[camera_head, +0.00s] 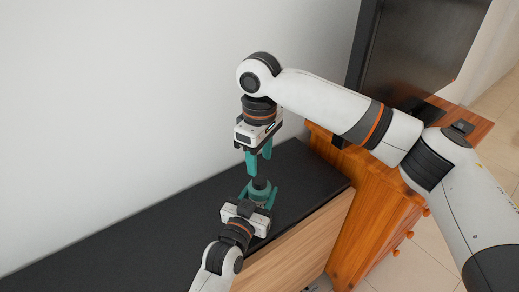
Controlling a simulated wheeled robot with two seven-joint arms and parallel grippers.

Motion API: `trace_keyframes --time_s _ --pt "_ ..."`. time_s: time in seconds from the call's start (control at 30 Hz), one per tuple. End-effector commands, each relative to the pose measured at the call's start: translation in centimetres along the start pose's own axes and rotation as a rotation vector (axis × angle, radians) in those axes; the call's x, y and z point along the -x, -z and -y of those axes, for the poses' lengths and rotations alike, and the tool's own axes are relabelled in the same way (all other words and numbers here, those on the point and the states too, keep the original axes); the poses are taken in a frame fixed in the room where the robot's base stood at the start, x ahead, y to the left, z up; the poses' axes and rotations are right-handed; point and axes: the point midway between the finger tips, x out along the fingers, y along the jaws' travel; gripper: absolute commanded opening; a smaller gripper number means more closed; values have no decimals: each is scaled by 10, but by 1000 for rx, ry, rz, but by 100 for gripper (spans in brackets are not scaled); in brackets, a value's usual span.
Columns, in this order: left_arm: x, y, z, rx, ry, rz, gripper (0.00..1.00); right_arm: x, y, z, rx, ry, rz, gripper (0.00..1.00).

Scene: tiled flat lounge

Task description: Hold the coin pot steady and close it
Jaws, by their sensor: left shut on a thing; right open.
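The coin pot (261,190) is a small rounded teal-green thing with a dark upright top part (260,182), on the black top of the low cabinet. My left gripper (258,195) is shut on the pot, its teal fingers on either side of it. My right gripper (259,160) points down just above the dark top part, with its teal fingers apart. I cannot tell whether its fingertips touch the top part. The pot's base and front are partly hidden by my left gripper.
The black cabinet top (130,239) is bare to the left, along the white wall (120,90). A wooden drawer cabinet (365,215) stands at the right, with a large dark screen (415,45) behind my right arm. Tiled floor (418,262) shows at lower right.

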Motion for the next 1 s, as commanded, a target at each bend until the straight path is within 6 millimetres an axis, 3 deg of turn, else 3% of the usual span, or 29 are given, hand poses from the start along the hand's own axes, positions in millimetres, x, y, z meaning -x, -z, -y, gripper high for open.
trace_keyframes --time_s 0.3,0.5,0.77,1.0 --pt "0 0 0 0 0 -1 0 -49 0 0 -1 -2 -2 49" --pt "0 0 0 0 0 -1 0 -61 0 0 -1 -1 -1 49" --pt "0 0 0 0 0 -1 0 -62 0 0 -1 -1 -1 49" --pt "0 0 0 0 0 -1 0 -62 0 0 -1 -1 -1 13"
